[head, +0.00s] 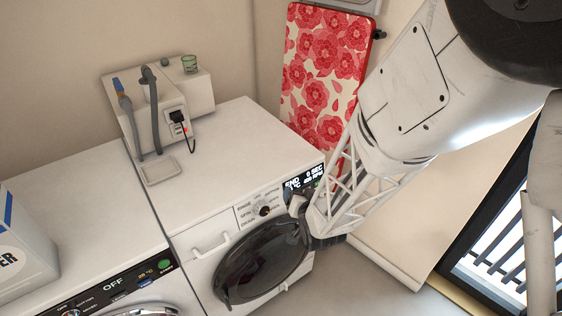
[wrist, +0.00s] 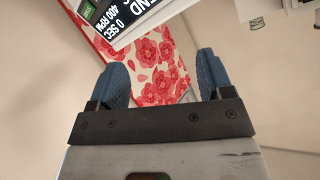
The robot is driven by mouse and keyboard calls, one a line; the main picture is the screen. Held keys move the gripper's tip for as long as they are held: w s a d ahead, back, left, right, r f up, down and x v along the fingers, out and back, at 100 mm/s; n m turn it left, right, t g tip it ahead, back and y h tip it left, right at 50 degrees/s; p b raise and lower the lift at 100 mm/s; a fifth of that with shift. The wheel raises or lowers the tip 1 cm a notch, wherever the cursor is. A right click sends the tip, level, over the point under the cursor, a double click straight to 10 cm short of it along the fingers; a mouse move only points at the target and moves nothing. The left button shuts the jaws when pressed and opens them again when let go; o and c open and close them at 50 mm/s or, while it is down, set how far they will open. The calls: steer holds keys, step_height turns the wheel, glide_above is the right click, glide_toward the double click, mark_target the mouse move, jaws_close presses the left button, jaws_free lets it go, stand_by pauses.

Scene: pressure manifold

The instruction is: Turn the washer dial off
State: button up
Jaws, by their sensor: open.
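The washer (head: 215,180) stands right of centre in the head view, with a dark round door (head: 262,262) on its front. Its dial (head: 264,210) is a small knob on the front panel, ringed by printed labels. The lit display (head: 303,180) to its right reads END and 0 SEC; it also shows upside down in the wrist view (wrist: 105,15). My gripper (head: 300,210) is in front of the panel's right part, to the right of the dial and apart from it. In the wrist view its blue fingers (wrist: 162,80) are spread and empty. The dial is not visible there.
A second machine (head: 85,215) with a display reading OFF adjoins the washer on the left. A white box (head: 22,250) stands on it. A hose unit (head: 160,110) with a green cup (head: 189,64) sits behind. A floral ironing board (head: 320,75) leans against the wall.

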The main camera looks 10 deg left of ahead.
mark_target(265, 211)
steer(key=s+a+f+t+y, duration=0.1)
steer(key=s+a+f+y, duration=0.1)
steer(key=f, duration=0.3)
steer(key=s+a+f+t+y, duration=0.1)
steer(key=s+a+f+y, duration=0.1)
steer(key=s+a+f, duration=0.2)
steer(key=shift+a+f, duration=0.4)
steer(key=shift+f, duration=0.05)
steer(key=shift+x, duration=3.85)
steer(key=shift+r, duration=0.15)
steer(key=c, duration=0.9)
